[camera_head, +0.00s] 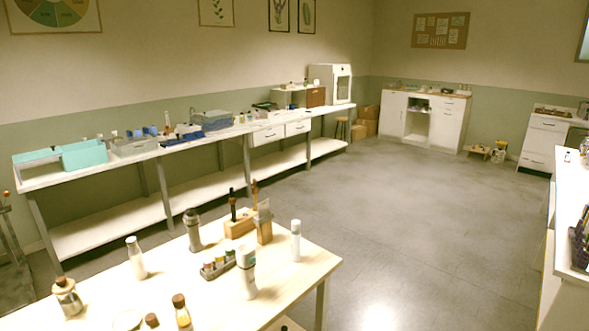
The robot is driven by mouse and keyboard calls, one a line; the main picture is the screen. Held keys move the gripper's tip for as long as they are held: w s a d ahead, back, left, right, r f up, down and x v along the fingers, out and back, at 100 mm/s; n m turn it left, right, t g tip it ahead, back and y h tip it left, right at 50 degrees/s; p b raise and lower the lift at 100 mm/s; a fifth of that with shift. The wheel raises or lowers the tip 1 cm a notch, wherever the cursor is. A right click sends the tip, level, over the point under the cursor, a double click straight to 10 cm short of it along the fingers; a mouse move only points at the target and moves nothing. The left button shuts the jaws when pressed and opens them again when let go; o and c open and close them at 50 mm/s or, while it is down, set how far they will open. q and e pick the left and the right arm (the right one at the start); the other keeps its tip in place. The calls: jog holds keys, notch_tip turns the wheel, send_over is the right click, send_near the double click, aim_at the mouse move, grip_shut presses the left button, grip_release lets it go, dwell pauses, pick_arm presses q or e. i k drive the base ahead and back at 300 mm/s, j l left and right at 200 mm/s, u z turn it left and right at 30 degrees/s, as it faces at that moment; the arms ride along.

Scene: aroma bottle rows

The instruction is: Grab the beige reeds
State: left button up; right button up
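I cannot clearly make out any beige reeds. On the near wooden table (215,305), a small brown holder (265,232) has a pale upright piece at its top, too small to identify. Beside it is a wooden block (238,228) with dark-handled items standing in it. Neither of my grippers is in view.
The near table also bears a white bottle (136,258), a large pale bottle (247,272), a white cylinder (296,240), a grey bottle (193,230) and a small rack (218,265). A long cluttered bench (110,205) lines the left wall. The grey floor (400,220) is open.

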aim_at(255, 189)
jog(key=i+l+z, duration=0.25)
jog(key=i+l, duration=0.15)
jog(key=i+l+z, duration=0.25)
jog(key=i, duration=0.35)
jog(key=i+l+z, duration=0.25)
jog(key=i, duration=0.25)
jog(key=i+z, duration=0.25)
jog(key=i, duration=0.3)
jog(key=i+u, duration=0.4)
jog(key=i+l+u, duration=0.25)
jog(key=i+u, duration=0.15)
jog(key=i+l+u, duration=0.4)
jog(key=j, duration=0.1)
